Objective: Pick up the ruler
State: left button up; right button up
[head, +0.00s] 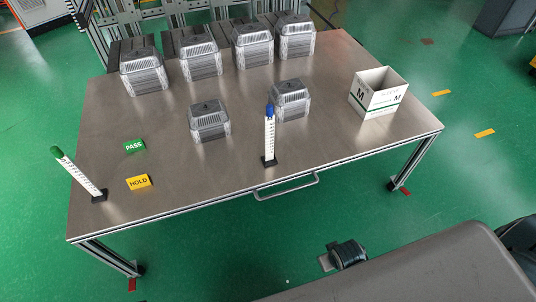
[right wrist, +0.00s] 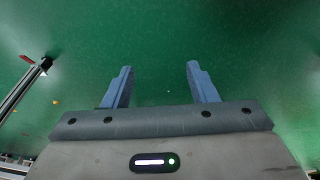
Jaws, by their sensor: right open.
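Two white ruler-like strips with dark markings stand in black bases on the metal table (head: 215,165). One ruler with a blue top (head: 269,138) stands upright near the front edge at the middle. The other ruler with a green top (head: 78,174) stands at the front left corner and looks tilted in the picture. My right gripper (right wrist: 159,68) shows in the right wrist view, open and empty, with only green floor beyond its fingers. It is away from both rulers. My left gripper is not in view.
Several clear-lidded foil trays stand along the back, with two nearer ones (head: 209,121) (head: 290,100) at the middle. A white box (head: 377,93) stands at the right. A green PASS sign (head: 134,146) and a yellow HOLD sign (head: 139,182) are at the left. A handle (head: 287,187) juts from the front edge.

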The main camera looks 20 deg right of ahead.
jog(key=w+a+r+t+b, duration=0.2)
jog(key=w+r, duration=0.1)
jog(key=r, duration=0.5)
jog(key=t+y+b, duration=0.1)
jog(key=t+b, duration=0.1)
jog(key=t, duration=1.1)
send_near(270, 140)
jog(key=w, duration=0.6)
jog(key=shift+w+d+p, duration=0.25)
jog(key=shift+d+p, duration=0.1)
jog(key=shift+p, duration=0.05)
jog(key=shift+w, duration=0.45)
jog(key=w, duration=0.3)
jog(key=w+a, duration=0.1)
jog(key=w, duration=0.1)
jog(key=shift+f+p, duration=0.1)
jog(key=shift+p, duration=0.3)
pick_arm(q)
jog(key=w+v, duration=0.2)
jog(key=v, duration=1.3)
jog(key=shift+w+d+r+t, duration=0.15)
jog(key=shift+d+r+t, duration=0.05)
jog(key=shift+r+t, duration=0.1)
pick_arm(e)
jog(key=shift+s, duration=0.1)
grip_shut()
